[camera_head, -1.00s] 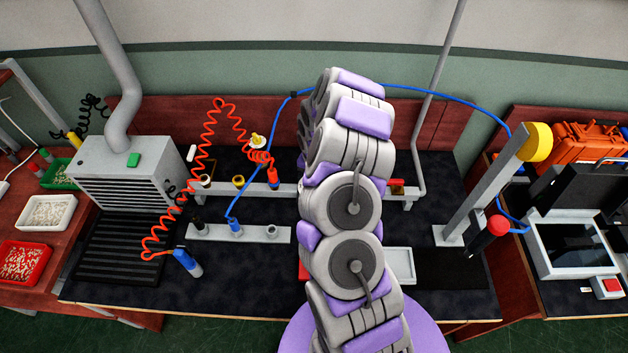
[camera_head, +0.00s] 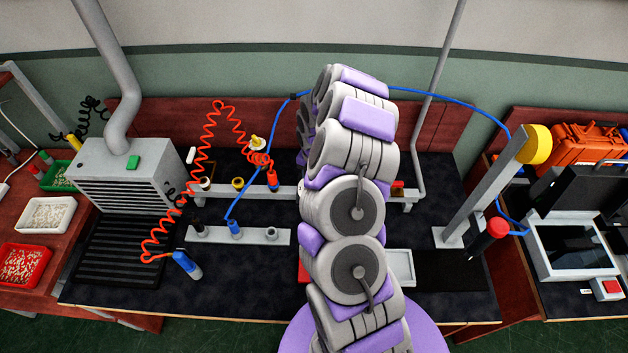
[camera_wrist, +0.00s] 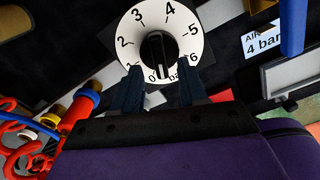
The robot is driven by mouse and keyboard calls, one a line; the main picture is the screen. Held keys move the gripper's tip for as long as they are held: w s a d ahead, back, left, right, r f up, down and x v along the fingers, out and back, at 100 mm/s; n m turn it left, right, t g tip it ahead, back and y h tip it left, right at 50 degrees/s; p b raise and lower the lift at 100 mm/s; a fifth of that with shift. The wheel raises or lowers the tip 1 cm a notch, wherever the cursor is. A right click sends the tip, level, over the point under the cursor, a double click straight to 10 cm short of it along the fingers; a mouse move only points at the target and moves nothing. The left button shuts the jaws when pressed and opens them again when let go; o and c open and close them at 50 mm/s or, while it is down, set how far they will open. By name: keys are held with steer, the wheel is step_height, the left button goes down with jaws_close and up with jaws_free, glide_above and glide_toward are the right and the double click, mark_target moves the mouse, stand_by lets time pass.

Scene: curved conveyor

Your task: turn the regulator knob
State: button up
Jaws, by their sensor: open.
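The regulator knob (camera_wrist: 156,54) is a black bar-shaped knob in the middle of a white round dial (camera_wrist: 128,28) with numbers from 0 to 6, seen in the wrist view. A white line on the knob's lower end lies near 0. My gripper (camera_wrist: 162,80) reaches up from the bottom of the wrist view. Its two dark fingers are apart, one on each side below the knob, with the knob's lower end between their tips. I cannot tell whether they touch it. In the head view my arm hides the knob and the gripper.
A label reading "4 bar" (camera_wrist: 264,41) is right of the dial. Red coils and yellow fittings (camera_wrist: 75,112) are at the wrist view's lower left. In the head view, a red coiled hose (camera_head: 207,150) and a blue hose (camera_head: 450,96) run beside my arm over the dark bench (camera_head: 120,285).

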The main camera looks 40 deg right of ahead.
step_height(320, 180, up, 15)
steer(key=p, duration=0.1)
steer(key=shift+r+p, duration=0.15)
steer(key=shift+p, duration=0.15)
steer(key=shift+d, duration=0.15)
steer(key=s+a+r+m+b, duration=0.1)
steer(key=s+a+r+m, duration=0.4)
steer(key=a, duration=0.4)
steer(key=s+a+r+m, duration=0.4)
steer(key=s+a+r, duration=0.1)
steer(key=a+r, duration=0.25)
steer(key=s+a+m+g+b, duration=0.1)
steer(key=s+a+m, duration=0.2)
steer(key=s+m, duration=0.4)
steer(key=s+a+m, duration=0.4)
steer(key=s+m, duration=0.4)
steer(key=s, duration=0.8)
steer(key=shift+s+a+r+g+b, duration=0.15)
steer(key=shift+a+g+b, duration=0.15)
steer(key=shift+g+b, duration=0.1)
